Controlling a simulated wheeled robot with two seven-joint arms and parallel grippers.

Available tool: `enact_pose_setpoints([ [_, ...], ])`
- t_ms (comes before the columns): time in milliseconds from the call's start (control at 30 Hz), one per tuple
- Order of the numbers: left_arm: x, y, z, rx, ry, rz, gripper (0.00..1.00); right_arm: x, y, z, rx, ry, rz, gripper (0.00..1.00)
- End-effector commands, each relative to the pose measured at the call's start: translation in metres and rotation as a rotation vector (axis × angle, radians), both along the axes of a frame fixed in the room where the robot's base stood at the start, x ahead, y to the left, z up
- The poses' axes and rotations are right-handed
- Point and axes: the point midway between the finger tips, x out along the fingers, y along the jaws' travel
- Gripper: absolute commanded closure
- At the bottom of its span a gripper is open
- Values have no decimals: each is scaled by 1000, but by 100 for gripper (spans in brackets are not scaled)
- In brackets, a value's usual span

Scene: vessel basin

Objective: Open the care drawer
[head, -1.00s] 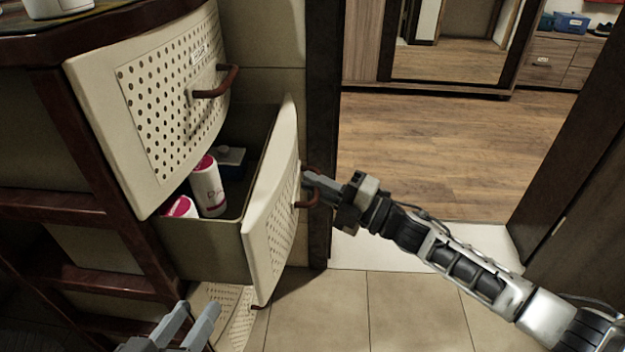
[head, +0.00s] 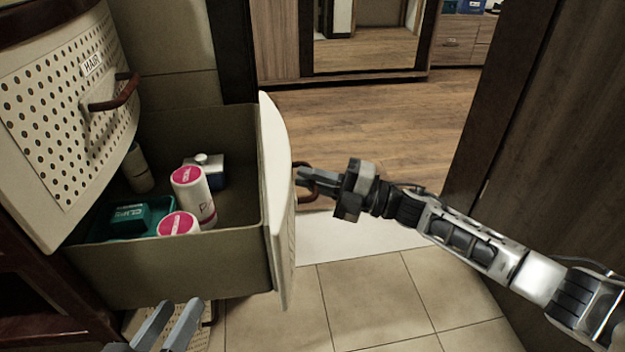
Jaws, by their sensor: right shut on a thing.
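The open drawer (head: 170,272) has a cream curved front (head: 281,215) and stands far out of the cabinet, below the drawer labelled HAIR (head: 68,120). Its own label is not visible. My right gripper (head: 308,180) is shut on the brown drawer handle (head: 308,194) at its front. Inside are white bottles with pink lids (head: 193,195), a teal box (head: 130,218), a grey-and-white item (head: 207,168) and a dark cylinder (head: 138,168). My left gripper (head: 180,318) is low in front of the drawer's side, empty, its two fingers apart.
Another perforated drawer front (head: 190,335) shows below, partly hidden by my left gripper. A dark door (head: 540,130) stands on the right. Tiled floor (head: 375,290) lies clear before the drawer, with wooden floor beyond the doorway.

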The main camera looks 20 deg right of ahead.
Motion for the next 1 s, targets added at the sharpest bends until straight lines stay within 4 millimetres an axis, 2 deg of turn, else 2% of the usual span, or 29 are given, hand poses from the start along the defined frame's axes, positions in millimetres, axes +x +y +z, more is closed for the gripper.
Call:
enact_pose_setpoints([
  [367,0,0,1,-2,-5,-1,64,0,-1,0,-1,0,1,100],
  [400,0,0,1,-1,-4,-2,64,0,-1,0,-1,0,1,78],
  [433,0,0,1,-1,-4,-2,64,0,-1,0,-1,0,1,70],
  [467,0,0,1,1,-4,-2,64,0,-1,0,-1,0,1,68],
  [867,0,0,1,5,-5,-5,64,-1,-1,0,-1,1,0,68],
  [1000,0,1,3,11,-7,-3,64,-7,-11,-3,-2,3,-1,68],
])
